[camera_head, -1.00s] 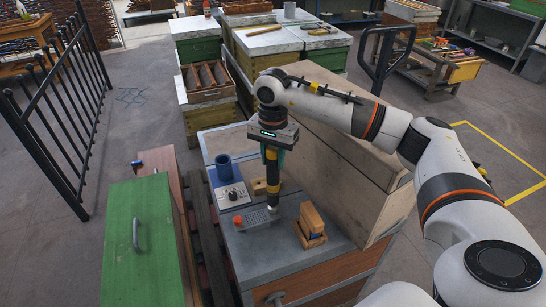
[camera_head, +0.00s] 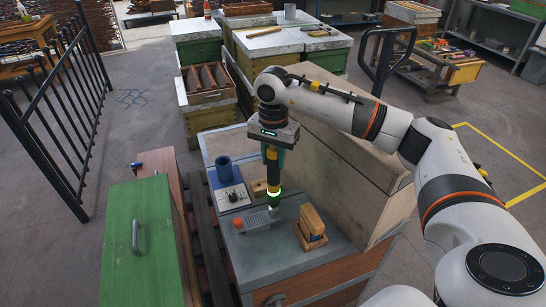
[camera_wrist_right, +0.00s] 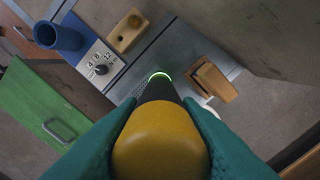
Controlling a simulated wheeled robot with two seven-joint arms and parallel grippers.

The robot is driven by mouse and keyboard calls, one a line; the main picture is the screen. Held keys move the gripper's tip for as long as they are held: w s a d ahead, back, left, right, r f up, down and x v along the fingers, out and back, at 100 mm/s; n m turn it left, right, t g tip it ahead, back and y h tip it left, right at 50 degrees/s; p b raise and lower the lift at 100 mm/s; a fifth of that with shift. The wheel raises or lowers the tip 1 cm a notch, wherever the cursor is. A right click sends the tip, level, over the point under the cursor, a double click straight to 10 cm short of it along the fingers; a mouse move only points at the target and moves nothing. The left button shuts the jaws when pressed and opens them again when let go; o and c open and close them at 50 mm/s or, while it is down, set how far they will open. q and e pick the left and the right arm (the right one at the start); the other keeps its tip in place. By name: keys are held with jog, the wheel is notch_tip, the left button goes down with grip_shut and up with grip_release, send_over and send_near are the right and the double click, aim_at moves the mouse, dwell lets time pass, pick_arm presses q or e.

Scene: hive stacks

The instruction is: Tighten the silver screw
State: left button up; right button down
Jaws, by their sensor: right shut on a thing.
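My right gripper (camera_head: 273,152) has teal fingers and is shut around a yellow and black power screwdriver (camera_head: 272,178), held upright with its tip down. A ring low on the tool glows green. The tip meets the grey top of the workbench (camera_head: 290,262), beside a grey box (camera_head: 257,220) with an orange end. In the right wrist view, the gripper (camera_wrist_right: 160,130) holds the tool's yellow end close to the camera, and the green ring shows beyond it. I cannot make out the silver screw; the tool may hide it. My left gripper is not in view.
A dial panel (camera_head: 232,195) and a blue cup (camera_head: 224,170) stand left of the tool. A wooden block (camera_head: 315,222) sits to its right.

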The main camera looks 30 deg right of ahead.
jog(key=shift+r+p, duration=1.6)
jog(key=shift+r, duration=1.65)
